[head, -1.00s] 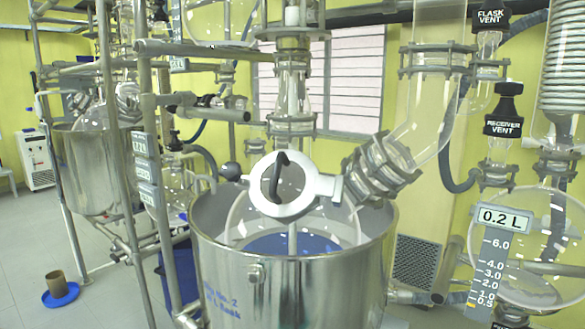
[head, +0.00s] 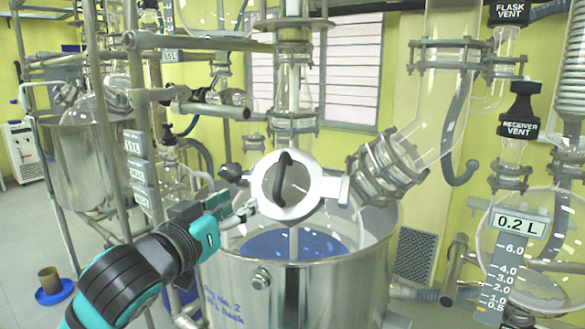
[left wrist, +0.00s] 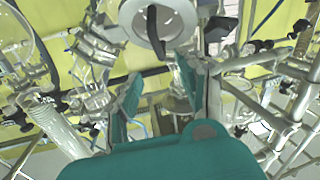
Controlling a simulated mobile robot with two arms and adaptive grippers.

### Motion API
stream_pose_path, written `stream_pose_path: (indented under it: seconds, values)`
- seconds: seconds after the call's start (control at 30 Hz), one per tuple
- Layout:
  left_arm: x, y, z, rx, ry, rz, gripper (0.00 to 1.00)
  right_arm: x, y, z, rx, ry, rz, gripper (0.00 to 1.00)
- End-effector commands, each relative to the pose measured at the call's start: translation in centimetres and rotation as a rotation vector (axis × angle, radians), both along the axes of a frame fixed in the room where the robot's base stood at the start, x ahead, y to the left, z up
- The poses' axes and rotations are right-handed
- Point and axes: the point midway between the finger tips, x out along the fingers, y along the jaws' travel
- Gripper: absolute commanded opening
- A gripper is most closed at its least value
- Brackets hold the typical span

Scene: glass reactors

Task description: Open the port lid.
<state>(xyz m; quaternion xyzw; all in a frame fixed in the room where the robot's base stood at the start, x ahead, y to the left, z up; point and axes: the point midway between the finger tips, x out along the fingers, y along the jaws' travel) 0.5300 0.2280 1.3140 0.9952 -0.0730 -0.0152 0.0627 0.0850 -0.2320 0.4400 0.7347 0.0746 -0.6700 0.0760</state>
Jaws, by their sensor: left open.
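The port lid (head: 307,188) is a round pale metal ring with a glass middle and a dark curved handle (head: 281,178). It looks shut on the glass vessel's front port. A dark knob (head: 231,172) sits at its left side. My left gripper (head: 238,211) is open just left of and slightly below the lid, its fingers pointing toward the lid's lower left edge. I cannot tell if it touches. In the left wrist view the lid (left wrist: 184,30) lies beyond the open fingers, at the top middle. My right gripper is out of view.
The steel bath (head: 330,275) stands below the lid, with blue inside. A clamped glass neck (head: 385,168) rises to the right of the lid. Metal frame posts (head: 150,215) stand at the left, close to my arm. A scale marked 0.2 L (head: 503,262) is at the right.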

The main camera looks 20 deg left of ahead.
Motion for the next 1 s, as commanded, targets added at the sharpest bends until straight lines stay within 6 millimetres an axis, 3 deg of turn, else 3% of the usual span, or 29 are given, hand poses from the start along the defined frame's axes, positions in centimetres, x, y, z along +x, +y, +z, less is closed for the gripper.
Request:
stream_pose_path:
  seconds: [0.1,0.27,0.8,1.0]
  values:
    - [-0.5,-0.3,1.2,-0.001,-0.021,-0.006,0.41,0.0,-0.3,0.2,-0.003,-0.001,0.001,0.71]
    - [1.6,-0.6,1.3,-0.004,-0.019,-0.008,0.41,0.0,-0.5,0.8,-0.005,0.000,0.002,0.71]
    - [13.0,-2.4,1.4,-0.002,-0.019,-0.006,0.41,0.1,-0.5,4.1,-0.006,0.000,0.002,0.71]
    - [15.6,-2.8,1.3,-0.001,-0.021,-0.006,0.41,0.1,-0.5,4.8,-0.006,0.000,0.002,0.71]
